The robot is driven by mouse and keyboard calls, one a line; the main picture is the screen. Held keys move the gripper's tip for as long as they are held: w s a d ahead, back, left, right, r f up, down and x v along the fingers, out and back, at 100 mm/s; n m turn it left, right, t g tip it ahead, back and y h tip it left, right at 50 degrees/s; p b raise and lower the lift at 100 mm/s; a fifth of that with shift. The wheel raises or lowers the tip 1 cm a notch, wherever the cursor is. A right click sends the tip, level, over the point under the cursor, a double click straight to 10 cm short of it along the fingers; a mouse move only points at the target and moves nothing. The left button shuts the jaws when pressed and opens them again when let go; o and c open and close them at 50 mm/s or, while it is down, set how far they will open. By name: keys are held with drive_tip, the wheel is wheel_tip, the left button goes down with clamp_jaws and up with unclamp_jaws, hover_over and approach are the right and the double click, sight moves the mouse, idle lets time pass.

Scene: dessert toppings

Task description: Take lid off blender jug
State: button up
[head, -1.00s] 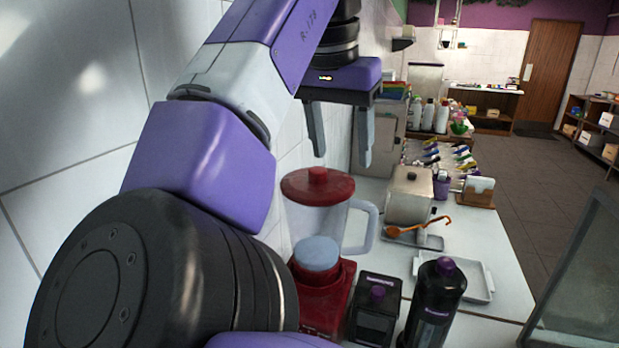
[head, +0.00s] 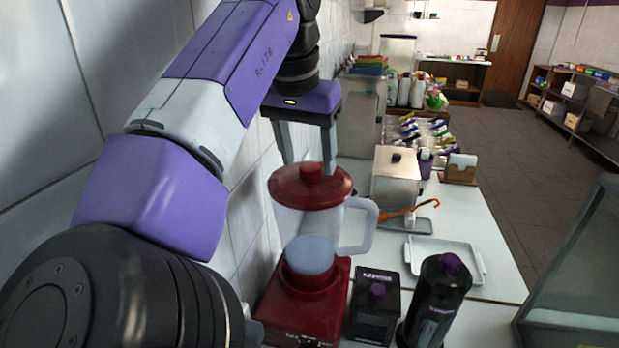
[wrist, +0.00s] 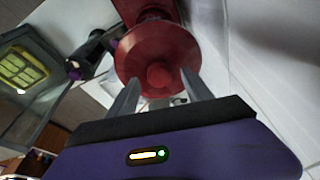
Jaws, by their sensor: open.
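The blender jug (head: 354,228) is clear with a pale handle on its right side. Its red lid (head: 310,188) with a round knob on top sits on the jug. In the wrist view the lid (wrist: 150,52) is seen with its knob between the finger lines. My gripper (head: 308,160) is open, fingers pointing down, just above or behind the lid. The fingers look apart from the knob, and their tips are partly hidden by the lid in the head view. The red blender base (head: 305,310) stands below, with a pale blue round thing (head: 310,254) at its top.
A black box with a purple knob (head: 376,305) and a dark bottle (head: 436,295) stand right of the blender. The tiled wall is close on the left.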

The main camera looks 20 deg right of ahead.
drive_tip(key=shift+x, duration=0.9)
drive_tip(key=shift+c, duration=0.2)
clamp_jaws()
drive_tip(key=shift+r, duration=0.1)
